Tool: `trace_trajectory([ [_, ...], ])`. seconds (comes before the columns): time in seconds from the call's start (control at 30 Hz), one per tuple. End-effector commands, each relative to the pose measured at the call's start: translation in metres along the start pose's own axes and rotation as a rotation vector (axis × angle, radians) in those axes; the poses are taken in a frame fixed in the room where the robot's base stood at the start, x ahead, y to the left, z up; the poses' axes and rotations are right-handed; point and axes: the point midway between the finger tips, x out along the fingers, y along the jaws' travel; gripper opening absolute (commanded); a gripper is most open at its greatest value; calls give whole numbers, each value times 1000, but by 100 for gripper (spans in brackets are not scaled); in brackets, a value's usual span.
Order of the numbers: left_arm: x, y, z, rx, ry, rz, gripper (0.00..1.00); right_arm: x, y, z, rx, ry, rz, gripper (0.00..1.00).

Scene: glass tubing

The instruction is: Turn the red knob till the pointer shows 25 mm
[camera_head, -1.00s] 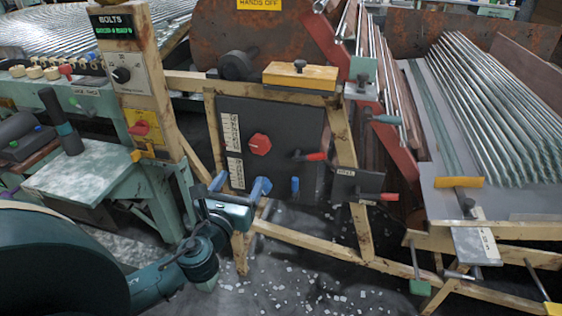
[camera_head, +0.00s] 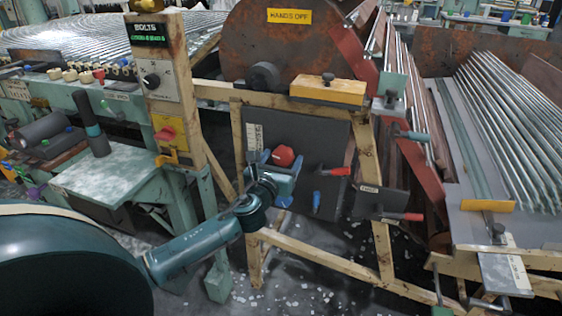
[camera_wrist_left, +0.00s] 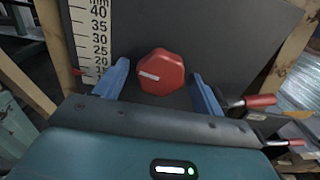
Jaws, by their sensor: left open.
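The red knob (camera_head: 283,156) is on a dark panel (camera_head: 320,135) in the middle of the head view. In the left wrist view the knob (camera_wrist_left: 170,84) is many-sided, with a white mark on its left part. My left gripper (camera_head: 282,159) is open, its blue fingers on either side of the knob, with visible gaps in the wrist view. A white millimetre scale (camera_wrist_left: 98,30) stands left of the knob. A small red pointer (camera_wrist_left: 77,72) lies at its left edge, around the 15 to 20 marks. My right gripper is not in view.
Red-handled levers (camera_head: 337,171) (camera_head: 403,216) stick out right of the knob, and a blue handle (camera_head: 316,201) is below it. A wooden frame (camera_head: 238,150) borders the panel. A post with another red knob (camera_head: 166,133) stands to the left.

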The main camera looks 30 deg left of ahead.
Motion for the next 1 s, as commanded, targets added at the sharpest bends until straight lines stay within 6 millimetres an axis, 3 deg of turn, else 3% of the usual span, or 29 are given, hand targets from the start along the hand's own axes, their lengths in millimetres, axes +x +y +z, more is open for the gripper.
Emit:
trace_trajectory([
  [0.23, 0, 0, 0, 0, 0, 0, 70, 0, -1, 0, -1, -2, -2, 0],
  [0.77, 0, 0, 0, 0, 0, 0, 26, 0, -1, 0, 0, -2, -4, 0],
  [1.0, 0, 0, 0, -21, 0, 0, 26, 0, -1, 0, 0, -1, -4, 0],
])
